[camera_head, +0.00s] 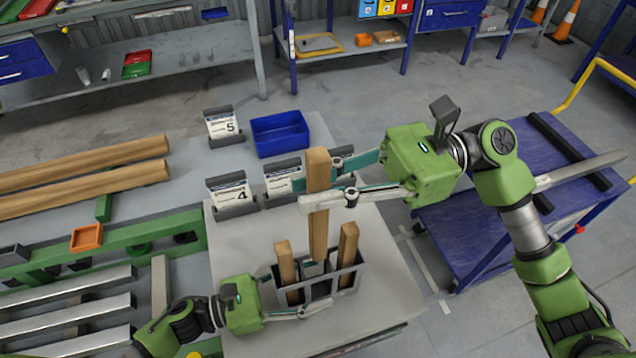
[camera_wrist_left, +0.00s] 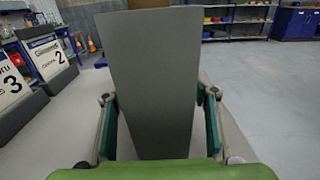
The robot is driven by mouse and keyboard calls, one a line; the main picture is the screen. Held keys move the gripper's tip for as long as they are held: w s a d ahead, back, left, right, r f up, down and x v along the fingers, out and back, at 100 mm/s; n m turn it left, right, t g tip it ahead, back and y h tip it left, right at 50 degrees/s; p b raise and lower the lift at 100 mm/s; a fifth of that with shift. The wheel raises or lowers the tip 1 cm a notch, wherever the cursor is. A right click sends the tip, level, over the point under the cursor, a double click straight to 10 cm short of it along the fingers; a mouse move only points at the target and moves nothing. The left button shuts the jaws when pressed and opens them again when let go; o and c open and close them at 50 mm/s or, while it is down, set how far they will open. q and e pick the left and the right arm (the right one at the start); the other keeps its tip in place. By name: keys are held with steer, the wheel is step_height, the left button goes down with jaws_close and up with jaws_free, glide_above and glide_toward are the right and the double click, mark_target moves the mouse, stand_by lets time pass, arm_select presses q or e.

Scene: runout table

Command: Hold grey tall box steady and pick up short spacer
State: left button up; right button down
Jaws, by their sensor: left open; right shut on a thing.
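The grey tall box (camera_head: 319,287) stands on the light table, with a wooden spacer (camera_head: 286,264) in its left part and another (camera_head: 348,248) in its right part. My left gripper (camera_head: 298,292) is open, with its fingers on either side of the box. In the left wrist view the box's plain grey wall (camera_wrist_left: 155,85) stands between the two open fingers. My right gripper (camera_head: 330,187) is shut on a wooden spacer (camera_head: 318,222), held upright above the middle of the box. Its lower end is near the box's top; whether it is clear of the box I cannot tell.
Number stands (camera_head: 231,193) and a blue bin (camera_head: 280,133) are behind the box. Long wooden beams (camera_head: 80,178) and an orange tray (camera_head: 87,237) are at left. A blue cart (camera_head: 470,225) is at right. The table's front right is clear.

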mark_target(317, 228)
arm_select(q)
steer(key=v, duration=1)
steer(key=shift+s+a, duration=0.1)
steer(key=shift+a, duration=0.25)
steer(key=shift+d, duration=0.1)
steer(key=x, duration=1.2)
steer(key=shift+d, duration=0.1)
arm_select(e)
step_height(317, 228, down, 10)
steer(key=shift+r, duration=0.25)
